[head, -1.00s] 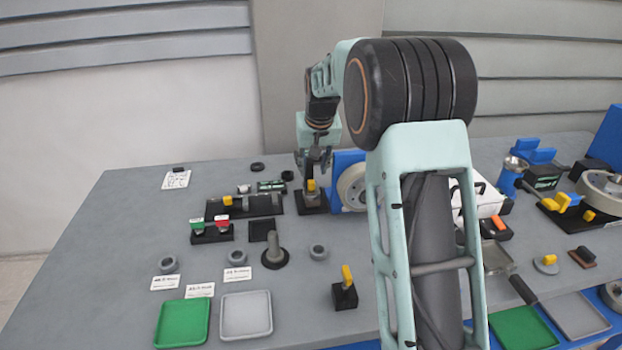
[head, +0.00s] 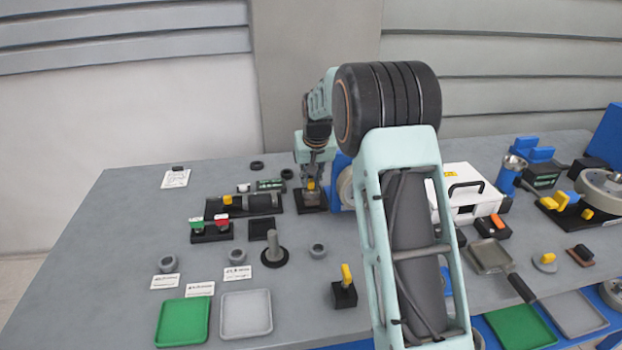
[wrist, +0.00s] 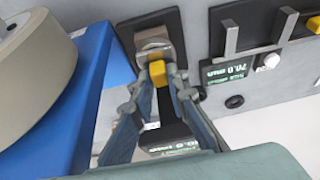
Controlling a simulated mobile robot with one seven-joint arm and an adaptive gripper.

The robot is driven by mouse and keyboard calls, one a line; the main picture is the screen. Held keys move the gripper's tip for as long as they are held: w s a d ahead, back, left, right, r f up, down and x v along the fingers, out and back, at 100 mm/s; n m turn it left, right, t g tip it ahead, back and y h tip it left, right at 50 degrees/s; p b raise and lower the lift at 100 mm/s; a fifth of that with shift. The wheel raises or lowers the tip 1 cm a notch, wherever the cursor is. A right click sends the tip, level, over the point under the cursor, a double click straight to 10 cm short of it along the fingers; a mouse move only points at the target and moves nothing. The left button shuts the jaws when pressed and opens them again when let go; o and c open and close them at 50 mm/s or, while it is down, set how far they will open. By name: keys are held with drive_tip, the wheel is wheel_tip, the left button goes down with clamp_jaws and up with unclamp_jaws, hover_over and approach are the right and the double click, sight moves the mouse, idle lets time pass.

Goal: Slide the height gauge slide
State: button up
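The height gauge slide shows as a small yellow tab (wrist: 157,72) in front of a metallic block (wrist: 153,45) on a black base (head: 311,203). The tab also shows in the head view (head: 311,184), just below my gripper (head: 312,180). In the wrist view my gripper (wrist: 160,75) reaches down with one fingertip on each side of the tab. The fingertips are close to it; I cannot tell whether they press on it. A dark part with a lit display (wrist: 178,143) shows between the fingers, partly hidden.
A blue stand with a pale wheel (wrist: 25,55) is close on the left in the wrist view. A caliper-like tool with a lit display (wrist: 237,70) lies on the right. The front-left tabletop holds a green tray (head: 182,322) and a grey tray (head: 246,314).

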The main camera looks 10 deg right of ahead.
clamp_jaws()
drive_tip(key=shift+r+p, duration=0.6)
drive_tip(key=shift+r, duration=0.7)
drive_tip(key=shift+w, duration=0.1)
drive_tip(key=o, duration=0.6)
unclamp_jaws()
drive_tip(key=shift+o, duration=0.7)
